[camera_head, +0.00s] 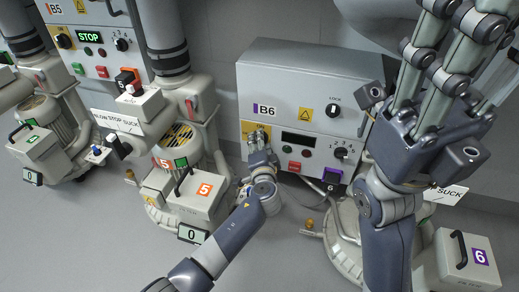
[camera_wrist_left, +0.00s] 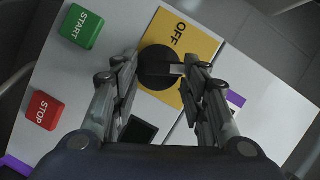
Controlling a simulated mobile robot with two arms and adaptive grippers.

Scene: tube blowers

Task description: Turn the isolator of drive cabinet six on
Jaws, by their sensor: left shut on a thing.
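Drive cabinet six (camera_head: 300,85) is the grey box marked B6. Its isolator is a black rotary knob (camera_wrist_left: 157,66) on a yellow plate (camera_wrist_left: 196,42); the word OFF shows on the plate beside the knob. My left gripper (camera_head: 258,138) is at the isolator and mostly hides it in the head view. In the left wrist view the left gripper's fingers (camera_wrist_left: 158,72) are shut on the knob's handle. The cabinet's display (camera_head: 298,140) is dark. My right gripper (camera_head: 450,20) is raised at the right, away from the isolator; its fingertips are cut off or unclear.
Cabinet B6 also has a green START button (camera_wrist_left: 82,27), a red STOP button (camera_wrist_left: 41,110), a lock (camera_head: 333,110) and a selector (camera_head: 341,153). Cabinet B5 (camera_head: 95,50) stands at left with STOP lit. Blower five (camera_head: 180,145) is left of my left arm.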

